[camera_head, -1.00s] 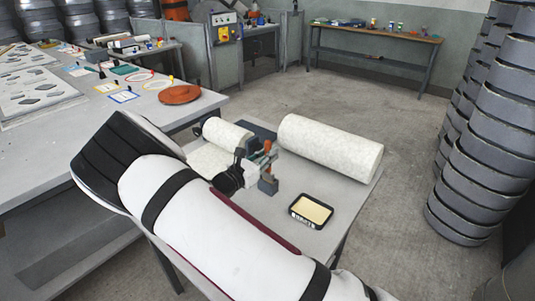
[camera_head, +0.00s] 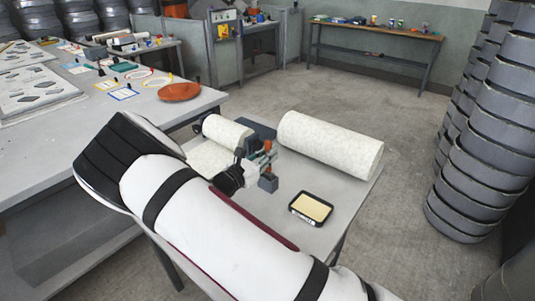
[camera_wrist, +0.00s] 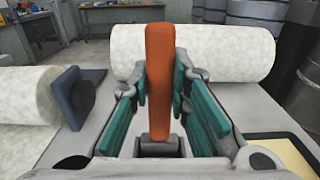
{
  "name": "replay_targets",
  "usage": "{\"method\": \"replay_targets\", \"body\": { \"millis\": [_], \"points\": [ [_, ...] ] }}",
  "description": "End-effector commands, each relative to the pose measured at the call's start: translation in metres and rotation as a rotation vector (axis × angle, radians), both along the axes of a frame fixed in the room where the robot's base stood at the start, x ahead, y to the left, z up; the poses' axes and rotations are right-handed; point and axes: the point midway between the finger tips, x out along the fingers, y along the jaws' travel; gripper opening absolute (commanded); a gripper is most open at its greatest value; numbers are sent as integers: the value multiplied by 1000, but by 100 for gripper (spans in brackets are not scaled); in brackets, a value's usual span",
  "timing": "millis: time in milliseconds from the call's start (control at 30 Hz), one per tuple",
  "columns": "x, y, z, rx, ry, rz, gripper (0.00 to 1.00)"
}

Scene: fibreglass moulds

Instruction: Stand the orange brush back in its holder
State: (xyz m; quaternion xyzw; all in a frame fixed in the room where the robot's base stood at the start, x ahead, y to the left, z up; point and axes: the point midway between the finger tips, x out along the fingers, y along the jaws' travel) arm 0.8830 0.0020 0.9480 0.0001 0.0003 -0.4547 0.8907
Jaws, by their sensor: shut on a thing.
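The orange brush (camera_wrist: 159,75) stands roughly upright between the teal finger pads of my gripper (camera_wrist: 161,88) in the wrist view. My gripper is shut on it. In the head view a small part of the orange brush (camera_head: 267,146) shows at my gripper (camera_head: 262,160), above the small table. A small grey block (camera_head: 268,183), which looks like the holder, is just below and in front of my gripper. Whether the brush's lower end is inside it or above it I cannot tell, as the fingers and wrist hide that part.
A large white roll (camera_head: 330,146) lies behind my gripper, a smaller roll (camera_head: 226,131) to its left. A black tray with a cream inside (camera_head: 311,207) lies front right. Bare tabletop (camera_head: 345,183) is right of the block. Stacked grey moulds (camera_head: 485,150) stand at right.

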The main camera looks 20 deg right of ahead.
Motion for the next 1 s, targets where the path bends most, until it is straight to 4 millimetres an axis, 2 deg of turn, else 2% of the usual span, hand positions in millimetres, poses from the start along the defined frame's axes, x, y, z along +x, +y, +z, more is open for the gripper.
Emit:
{"method": "replay_targets", "body": {
  "millis": [200, 233, 300, 667, 767, 1000],
  "points": [
    [0, 0, 0, 0, 0, 0, 0],
    [0, 0, 0, 0, 0, 0, 24],
    [0, 0, 0, 0, 0, 0, 40],
    [-1, 2, 0, 1, 1, 1, 40],
    [-6, 10, 0, 2, 0, 2, 40],
    [-33, 47, 0, 1, 0, 4, 40]
  ]
}}
